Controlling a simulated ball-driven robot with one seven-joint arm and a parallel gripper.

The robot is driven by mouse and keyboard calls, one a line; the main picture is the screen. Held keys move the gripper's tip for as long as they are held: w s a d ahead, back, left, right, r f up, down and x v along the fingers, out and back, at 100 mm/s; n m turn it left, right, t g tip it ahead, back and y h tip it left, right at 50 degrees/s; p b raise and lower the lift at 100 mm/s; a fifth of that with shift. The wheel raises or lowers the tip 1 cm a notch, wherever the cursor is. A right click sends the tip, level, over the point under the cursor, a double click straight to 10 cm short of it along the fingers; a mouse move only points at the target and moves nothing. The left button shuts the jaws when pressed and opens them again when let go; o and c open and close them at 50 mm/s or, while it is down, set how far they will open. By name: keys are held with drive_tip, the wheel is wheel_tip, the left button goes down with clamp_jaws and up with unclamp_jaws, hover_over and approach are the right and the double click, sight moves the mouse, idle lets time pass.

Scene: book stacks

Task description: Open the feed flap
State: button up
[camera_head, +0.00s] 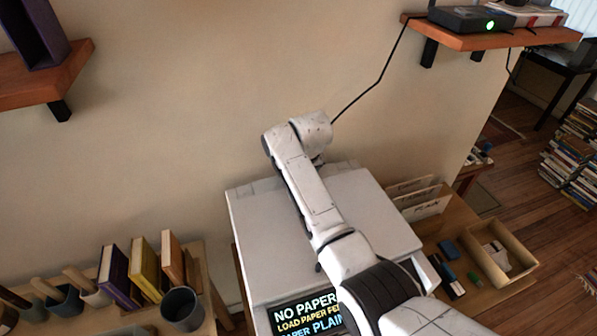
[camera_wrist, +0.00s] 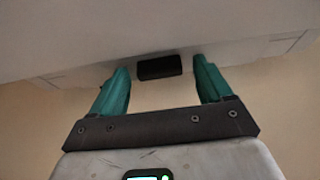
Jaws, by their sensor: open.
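The pale grey printer (camera_head: 262,222) stands below my arm in the head view. Its lit screen (camera_head: 306,312) reads "NO PAPER", "LOAD PAPER" and "PAPER PLAIN", partly covered by my arm. My arm reaches over the printer toward the wall, and its end is hidden there. In the wrist view, my gripper (camera_wrist: 161,66) has its two teal fingers apart. A small black tab (camera_wrist: 159,68) on a pale panel (camera_wrist: 150,30) shows between the fingertips, with gaps on both sides. I cannot tell whether this panel is the feed flap, or whether the fingers reach past the tab.
A shelf (camera_head: 455,36) with a black box and cable is on the wall at upper right. A paper rack (camera_head: 424,205) and an open box (camera_head: 500,255) sit right of the printer. Books (camera_head: 146,268) and a dark cup (camera_head: 182,308) stand at left.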

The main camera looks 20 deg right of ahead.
drive_tip(key=c, duration=1)
drive_tip(key=shift+w+r, duration=0.15)
drive_tip(key=shift+w, duration=0.05)
drive_tip(key=shift+c, duration=0.2)
drive_tip(key=shift+w+g+b, duration=0.3)
drive_tip(key=shift+g+b, duration=0.7)
drive_tip(key=shift+b, duration=0.25)
drive_tip(key=b, duration=0.2)
drive_tip(key=w+g+b, duration=0.1)
drive_tip(key=b, duration=0.1)
drive_tip(key=shift+a+b, duration=0.25)
drive_tip(key=shift+b, duration=0.05)
drive_tip(key=shift+w+a+b, duration=0.1)
drive_tip(key=shift+b, duration=0.95)
drive_tip(key=b, duration=0.3)
drive_tip(key=shift+w+a+g, duration=0.1)
drive_tip(key=shift+g, duration=0.3)
drive_tip(key=b, duration=0.4)
drive_tip(key=shift+r+g, duration=0.25)
drive_tip(key=shift+g, duration=0.05)
drive_tip(key=shift+s+r, duration=0.2)
drive_tip(key=shift+r, duration=0.05)
